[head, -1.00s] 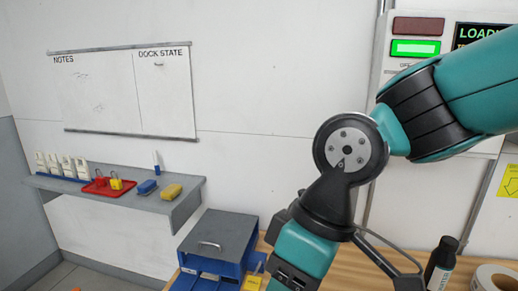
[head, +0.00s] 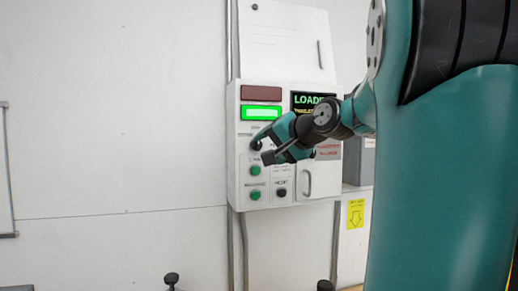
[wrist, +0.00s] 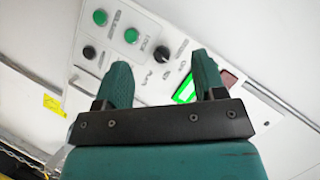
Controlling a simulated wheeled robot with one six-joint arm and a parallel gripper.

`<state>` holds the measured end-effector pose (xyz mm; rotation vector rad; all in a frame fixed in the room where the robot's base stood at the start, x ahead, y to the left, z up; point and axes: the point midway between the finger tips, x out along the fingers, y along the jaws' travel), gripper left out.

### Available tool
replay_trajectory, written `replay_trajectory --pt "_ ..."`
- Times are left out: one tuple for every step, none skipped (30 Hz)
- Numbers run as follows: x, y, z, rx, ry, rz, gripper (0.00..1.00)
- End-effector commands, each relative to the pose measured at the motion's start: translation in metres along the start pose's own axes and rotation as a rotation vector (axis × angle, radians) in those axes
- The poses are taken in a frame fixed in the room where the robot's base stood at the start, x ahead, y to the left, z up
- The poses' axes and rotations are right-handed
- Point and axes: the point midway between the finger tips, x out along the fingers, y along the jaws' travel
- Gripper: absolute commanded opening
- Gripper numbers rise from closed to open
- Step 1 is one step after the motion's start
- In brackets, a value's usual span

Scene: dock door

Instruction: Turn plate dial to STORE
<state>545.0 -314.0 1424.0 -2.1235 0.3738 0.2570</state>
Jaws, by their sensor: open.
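A black dial (wrist: 163,53) sits on the white control panel, beside the green-lit lamp, in the wrist view. It also shows partly behind my gripper in the head view (head: 255,146). Its pointer direction and position labels are too small to read. My gripper (wrist: 160,72) is open and empty, its two teal fingers facing the panel. In the wrist view the dial appears between the fingertips, toward the right one. In the head view my gripper (head: 262,148) is at the dial's height; I cannot tell whether it touches.
The panel also carries green buttons (head: 255,170), another black knob (head: 281,193), a lit green lamp (head: 260,113), a dark red lamp (head: 261,93) and a display (head: 312,101) reading LOADE. A handle (head: 306,183) juts out at lower right.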

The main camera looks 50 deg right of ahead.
Motion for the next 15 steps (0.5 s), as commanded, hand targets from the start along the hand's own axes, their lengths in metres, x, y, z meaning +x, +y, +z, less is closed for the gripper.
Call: replay_trajectory --pt "-0.01 0.007 -0.021 0.032 0.066 0.002 0.64" --pt "-0.015 0.009 -0.03 0.048 0.095 0.0 0.64" --pt "-0.021 0.011 -0.04 0.065 0.127 -0.004 0.64" --pt "-0.025 0.012 -0.046 0.075 0.146 -0.006 0.64" --pt "-0.028 0.013 -0.051 0.082 0.16 -0.008 0.64" --pt "-0.031 0.013 -0.056 0.091 0.175 -0.01 0.64" --pt "-0.031 0.013 -0.058 0.095 0.182 -0.012 0.64" --pt "-0.031 0.013 -0.06 0.098 0.187 -0.014 0.64" --pt "-0.029 0.013 -0.061 0.1 0.188 -0.015 0.64" --pt "-0.027 0.013 -0.062 0.101 0.188 -0.016 0.64" --pt "-0.024 0.013 -0.062 0.102 0.187 -0.015 0.64" --pt "-0.018 0.012 -0.063 0.102 0.185 -0.017 0.64" --pt "-0.014 0.011 -0.064 0.101 0.184 -0.017 0.64" --pt "-0.008 0.011 -0.064 0.1 0.182 -0.017 0.64" --pt "0.0 0.011 -0.065 0.099 0.18 -0.016 0.64"
